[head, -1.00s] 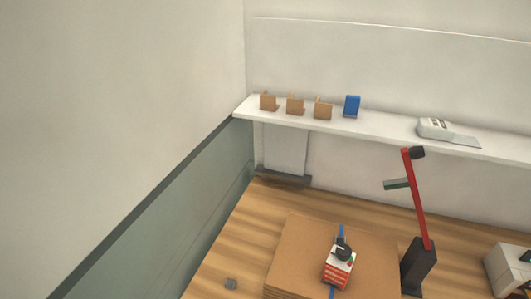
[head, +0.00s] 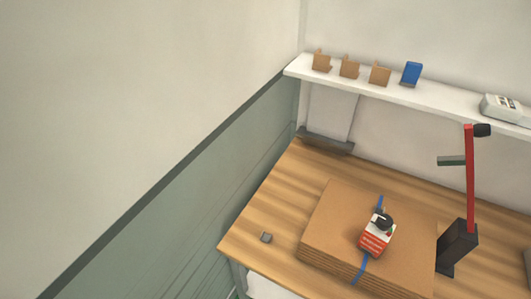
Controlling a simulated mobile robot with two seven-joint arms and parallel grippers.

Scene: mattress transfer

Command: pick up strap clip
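A small grey piece that looks like the strap clip (head: 266,237) lies on the wooden table (head: 285,192), near its left front edge. It is to the left of a stack of flat brown cardboard (head: 330,215). A blue strap (head: 360,270) runs over the stack. A red and white device with a black knob (head: 376,238) sits on top of the stack, over the strap. Neither of my grippers shows in the head view.
A red upright lever on a black base (head: 459,245) stands right of the stack. A white shelf (head: 430,97) behind holds several brown holders (head: 349,67), a blue block (head: 411,73) and a grey-white device (head: 501,107). Table around the clip is clear.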

